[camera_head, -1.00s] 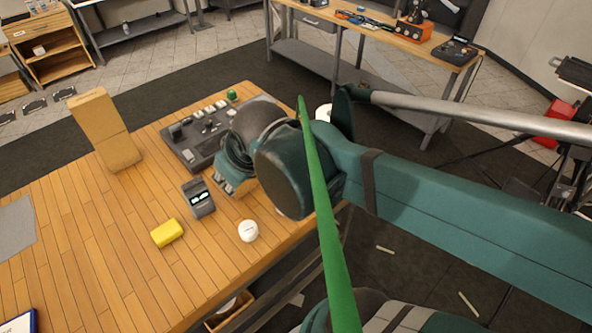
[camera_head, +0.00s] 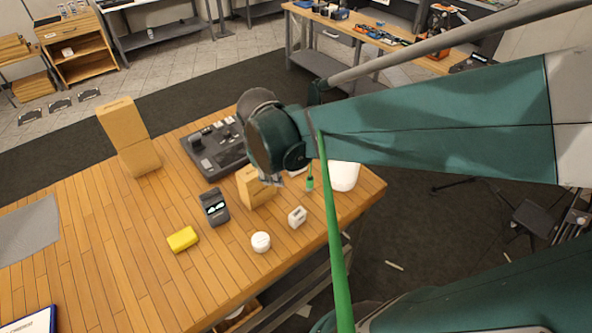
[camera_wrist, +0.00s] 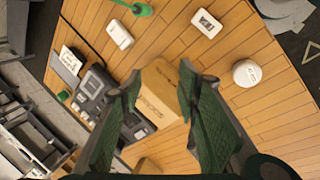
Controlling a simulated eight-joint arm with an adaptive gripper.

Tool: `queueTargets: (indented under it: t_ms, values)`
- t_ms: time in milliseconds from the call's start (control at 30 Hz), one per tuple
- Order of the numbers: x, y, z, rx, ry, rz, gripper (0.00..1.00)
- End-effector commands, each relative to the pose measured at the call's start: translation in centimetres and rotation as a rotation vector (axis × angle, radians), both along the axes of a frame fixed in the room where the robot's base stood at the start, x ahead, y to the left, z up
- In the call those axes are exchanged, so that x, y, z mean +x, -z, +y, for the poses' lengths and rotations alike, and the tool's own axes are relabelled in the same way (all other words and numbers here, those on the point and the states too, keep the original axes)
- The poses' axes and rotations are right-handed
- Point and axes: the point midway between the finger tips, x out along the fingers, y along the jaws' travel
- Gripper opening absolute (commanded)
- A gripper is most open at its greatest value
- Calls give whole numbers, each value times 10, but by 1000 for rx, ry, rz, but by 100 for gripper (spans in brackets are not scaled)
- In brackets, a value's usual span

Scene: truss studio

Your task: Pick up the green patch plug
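A small green piece that looks like the patch plug (camera_head: 310,182) stands on the wooden table, right of the cardboard box, in the head view. A green piece with a rounded end, likely the same plug (camera_wrist: 141,9), shows at the top edge of the wrist view. My gripper (camera_wrist: 158,90) is open, its two dark green fingers apart with nothing held. Beyond them lies the small cardboard box (camera_wrist: 163,88). The plug is outside the fingers, toward the top of the wrist view. In the head view my arm hides most of the gripper (camera_head: 268,180).
The small cardboard box (camera_head: 256,188), a white block (camera_head: 297,217), a white round item (camera_head: 261,242) and a white container (camera_head: 345,175) stand near the plug. A dark mixer (camera_head: 215,147), grey device (camera_head: 214,207) and yellow block (camera_head: 183,239) lie farther left. The table's left-front area is mostly clear.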

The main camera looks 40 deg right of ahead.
Motion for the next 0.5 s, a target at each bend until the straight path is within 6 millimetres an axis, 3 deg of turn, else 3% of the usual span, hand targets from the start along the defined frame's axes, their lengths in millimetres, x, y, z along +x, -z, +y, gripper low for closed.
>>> queueTargets:
  t_ms: [500]
  values:
    - [12, 31, -55, -118, -233, 238, 33]
